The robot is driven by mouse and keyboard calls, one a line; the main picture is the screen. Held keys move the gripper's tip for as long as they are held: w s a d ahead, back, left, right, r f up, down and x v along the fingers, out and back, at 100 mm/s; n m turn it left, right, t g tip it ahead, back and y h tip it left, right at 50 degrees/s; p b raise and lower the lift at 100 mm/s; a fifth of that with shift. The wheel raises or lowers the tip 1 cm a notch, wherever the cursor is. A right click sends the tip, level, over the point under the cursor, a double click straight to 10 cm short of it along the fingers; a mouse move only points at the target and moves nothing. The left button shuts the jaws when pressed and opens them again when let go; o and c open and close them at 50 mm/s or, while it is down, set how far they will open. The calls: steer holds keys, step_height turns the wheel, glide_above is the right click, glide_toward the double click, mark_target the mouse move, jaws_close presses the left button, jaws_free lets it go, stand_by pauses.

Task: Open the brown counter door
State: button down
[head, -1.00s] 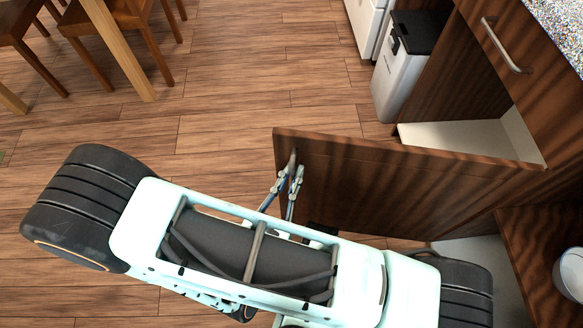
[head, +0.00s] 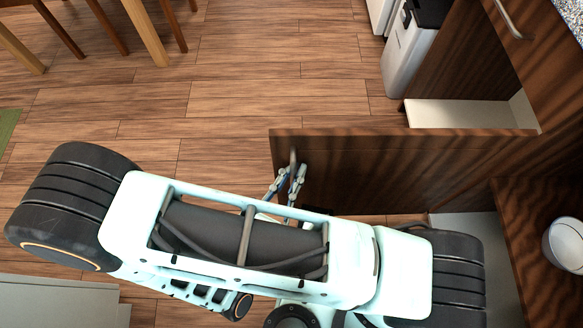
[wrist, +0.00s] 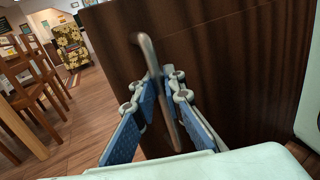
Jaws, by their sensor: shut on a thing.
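The brown counter door (head: 390,175) stands wide open, swung out from the cabinet across the middle of the head view. The wrist view shows the door's dark wood face (wrist: 215,60) close up. Its metal bar handle (wrist: 157,85) runs between the blue-padded fingers of my gripper (wrist: 158,104). In the head view my gripper (head: 288,182) is at the door's left, outer edge, shut on the handle (head: 293,160). My arm hides part of the door's lower side. Behind the door, the open cabinet shows a pale shelf (head: 465,114).
A white bin with a dark lid (head: 408,55) stands beside the cabinet. A drawer handle (head: 508,20) sticks out at the upper right. Wooden chairs (head: 75,22) are at the upper left. The wooden floor (head: 230,100) between is clear.

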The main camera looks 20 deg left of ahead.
stand_by(0.4)
steer(key=c, duration=2)
jaws_free()
steer(key=s, duration=0.5)
steer(key=s+a, duration=0.1)
steer(key=s, duration=0.1)
steer(key=shift+s+a, duration=0.1)
steer(key=shift+s, duration=0.2)
